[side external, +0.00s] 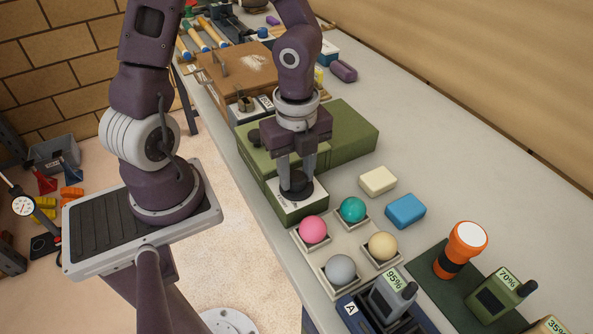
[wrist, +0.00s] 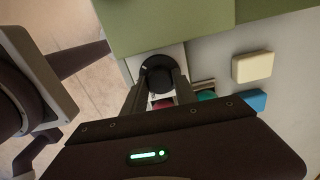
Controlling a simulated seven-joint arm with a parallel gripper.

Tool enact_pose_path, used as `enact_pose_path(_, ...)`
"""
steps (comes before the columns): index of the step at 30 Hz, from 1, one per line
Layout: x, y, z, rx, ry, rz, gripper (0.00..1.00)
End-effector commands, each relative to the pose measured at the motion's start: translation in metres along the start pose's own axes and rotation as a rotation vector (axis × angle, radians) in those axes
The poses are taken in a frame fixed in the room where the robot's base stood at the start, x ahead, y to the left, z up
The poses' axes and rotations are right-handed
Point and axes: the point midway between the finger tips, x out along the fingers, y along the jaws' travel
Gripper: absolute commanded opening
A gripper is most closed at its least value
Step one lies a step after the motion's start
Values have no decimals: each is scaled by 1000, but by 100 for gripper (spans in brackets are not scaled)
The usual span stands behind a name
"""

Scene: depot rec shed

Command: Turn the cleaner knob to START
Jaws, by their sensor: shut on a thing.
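The cleaner is a green box (side external: 345,137) on the bench, with a lower front part that carries a white plate (side external: 313,205). A round black knob (side external: 297,186) sits on this plate. My gripper (side external: 296,181) points down over the plate, its two fingers shut on the knob, one at each side. In the wrist view the black knob (wrist: 157,76) shows between the fingers. The markings on the plate are too small or covered to read, so I cannot tell which setting the knob points at.
A cream block (side external: 378,180) and a blue block (side external: 405,211) lie to the right. An orange torch (side external: 460,248) and radios (side external: 392,293) stand nearer the camera.

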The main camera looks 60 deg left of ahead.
Motion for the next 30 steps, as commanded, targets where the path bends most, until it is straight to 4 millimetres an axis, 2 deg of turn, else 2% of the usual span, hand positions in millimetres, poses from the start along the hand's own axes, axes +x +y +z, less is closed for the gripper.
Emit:
enact_pose_path(18,0,-1,0,-558,2,-3,0)
enact_pose_path(30,0,-1,0,-778,2,-1,0)
